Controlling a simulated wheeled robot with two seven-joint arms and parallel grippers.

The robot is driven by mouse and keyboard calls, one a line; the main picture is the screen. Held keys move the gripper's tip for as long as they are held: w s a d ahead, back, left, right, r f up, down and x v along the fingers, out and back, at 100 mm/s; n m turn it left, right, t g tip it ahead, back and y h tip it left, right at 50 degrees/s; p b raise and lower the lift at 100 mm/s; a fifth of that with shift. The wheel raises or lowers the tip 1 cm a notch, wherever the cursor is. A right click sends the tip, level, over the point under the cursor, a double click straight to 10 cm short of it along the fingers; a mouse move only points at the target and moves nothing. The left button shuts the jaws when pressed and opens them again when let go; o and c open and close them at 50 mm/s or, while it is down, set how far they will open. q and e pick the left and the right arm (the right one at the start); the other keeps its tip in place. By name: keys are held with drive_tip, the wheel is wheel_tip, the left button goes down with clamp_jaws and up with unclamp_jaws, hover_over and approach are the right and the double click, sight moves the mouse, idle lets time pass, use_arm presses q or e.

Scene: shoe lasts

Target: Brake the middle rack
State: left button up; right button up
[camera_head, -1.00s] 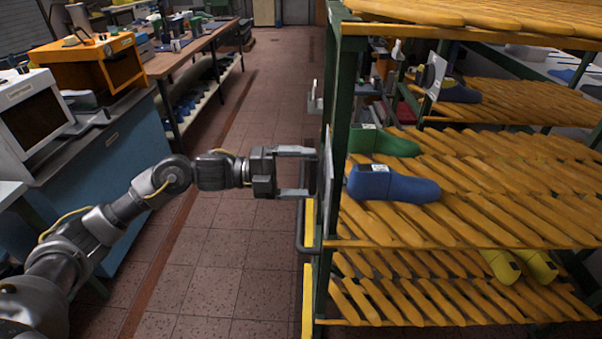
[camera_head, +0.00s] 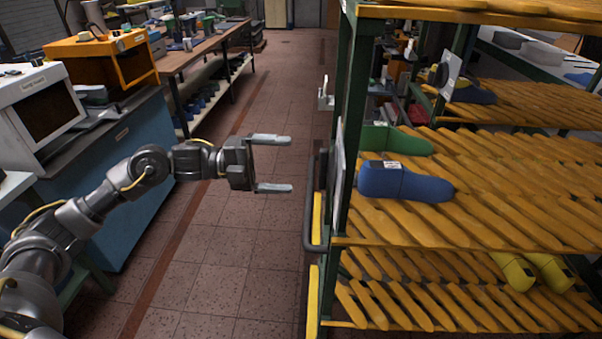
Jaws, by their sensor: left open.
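A rack (camera_head: 352,110) with a dark green frame and slatted orange-yellow shelves fills the right side. A dark handle bar with a yellow strip (camera_head: 316,218) runs down its near left side, beside a pale plate (camera_head: 337,165). My left gripper (camera_head: 291,163) is open and empty over the aisle, left of the handle bar and apart from it, its fingers pointing right. A blue shoe last (camera_head: 405,183) and a green one (camera_head: 398,142) lie on the rack's middle shelf. Yellow lasts (camera_head: 530,272) lie on the lower shelf. I see no brake clearly. My right gripper is not in view.
Another rack with slatted shelves (camera_head: 535,105) stands behind. A blue cabinet (camera_head: 128,170) with white and orange machines stands at the left, with a workbench (camera_head: 195,55) beyond. The tiled aisle (camera_head: 225,262) between is clear.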

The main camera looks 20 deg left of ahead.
use_arm(q)
drive_tip(key=shift+b+v, duration=0.5)
drive_tip(key=shift+v, duration=1.4)
